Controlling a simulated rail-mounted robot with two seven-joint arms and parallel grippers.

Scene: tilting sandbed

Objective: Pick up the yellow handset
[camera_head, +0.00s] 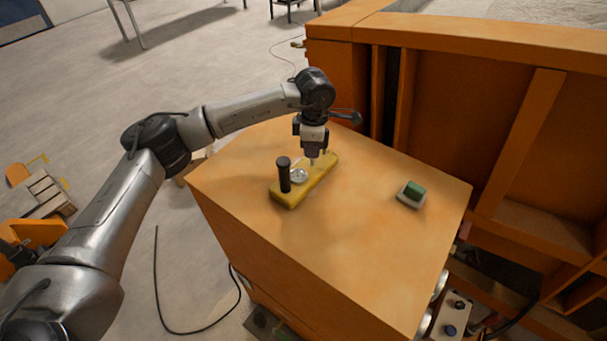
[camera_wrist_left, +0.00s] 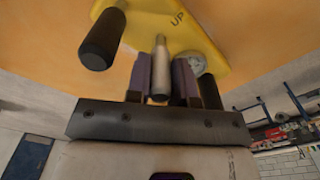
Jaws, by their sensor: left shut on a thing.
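The yellow handset (camera_head: 322,170) lies flat on the orange cabinet top, long side running diagonally. It carries an upright black handle (camera_head: 284,175), a round pale dial (camera_head: 299,176) and a short silver stick (camera_wrist_left: 160,65). My left gripper (camera_head: 313,158) points down over the handset's far half. In the left wrist view, its two purple-grey fingers (camera_wrist_left: 160,82) are shut on the silver stick, with the black handle beside them at left. The handset's yellow body (camera_wrist_left: 150,25) with the letters "UP" also shows there. My right gripper is not in view.
The orange cabinet top (camera_head: 370,255) is mostly bare. A small pale box with a green top (camera_head: 413,193) sits at its right. A tall orange wooden frame (camera_head: 480,130) stands behind and to the right. A black cable (camera_head: 175,325) lies on the floor at left.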

